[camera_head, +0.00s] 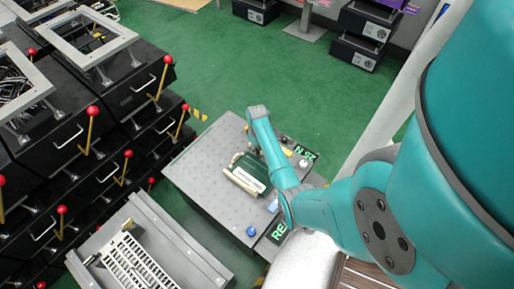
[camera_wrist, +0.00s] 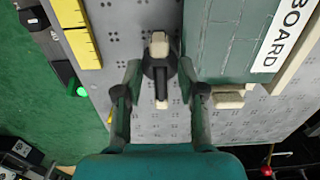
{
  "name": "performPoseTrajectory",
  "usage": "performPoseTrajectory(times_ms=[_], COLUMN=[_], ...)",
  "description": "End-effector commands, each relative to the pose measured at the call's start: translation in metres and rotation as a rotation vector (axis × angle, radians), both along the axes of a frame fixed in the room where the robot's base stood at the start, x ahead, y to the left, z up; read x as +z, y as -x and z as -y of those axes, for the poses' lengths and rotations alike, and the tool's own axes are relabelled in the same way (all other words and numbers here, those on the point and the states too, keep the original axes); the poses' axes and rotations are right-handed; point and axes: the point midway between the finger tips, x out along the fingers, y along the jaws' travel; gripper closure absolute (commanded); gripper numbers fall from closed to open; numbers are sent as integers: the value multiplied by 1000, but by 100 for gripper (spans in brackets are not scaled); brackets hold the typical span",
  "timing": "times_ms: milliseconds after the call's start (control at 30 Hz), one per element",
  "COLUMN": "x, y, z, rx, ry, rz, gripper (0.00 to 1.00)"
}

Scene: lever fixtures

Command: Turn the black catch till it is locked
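In the wrist view the black catch (camera_wrist: 160,70) is a dark rounded piece on the grey perforated plate (camera_wrist: 112,20), with a cream knob at its upper end and a narrow tail below. My gripper (camera_wrist: 159,68) is open, one finger on each side of the catch. Small gaps seem to show between the fingers and the catch; I cannot tell whether either touches. In the head view my arm reaches over the grey table (camera_head: 200,165); my fingers and the catch cannot be made out there.
A green brick-patterned panel (camera_wrist: 222,45) labelled "BOARD" stands just right of the catch, with a cream block (camera_wrist: 228,99) by my right finger. A yellow strip (camera_wrist: 83,47) lies to the left. Black cabinets with red-knobbed levers (camera_head: 92,112) fill the left of the head view.

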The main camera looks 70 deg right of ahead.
Motion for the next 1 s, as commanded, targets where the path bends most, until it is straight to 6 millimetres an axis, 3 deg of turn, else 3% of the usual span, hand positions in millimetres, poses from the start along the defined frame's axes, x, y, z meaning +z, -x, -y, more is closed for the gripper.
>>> performPoseTrajectory(times_ms=[267,433,467,1000], x=[-2,-2,-2,-2], y=[0,0,0,0], z=[0,0,0,0], rx=[0,0,0,-100], ry=[0,0,0,0], rz=[0,0,0,-1], gripper=[60,98,100,100])
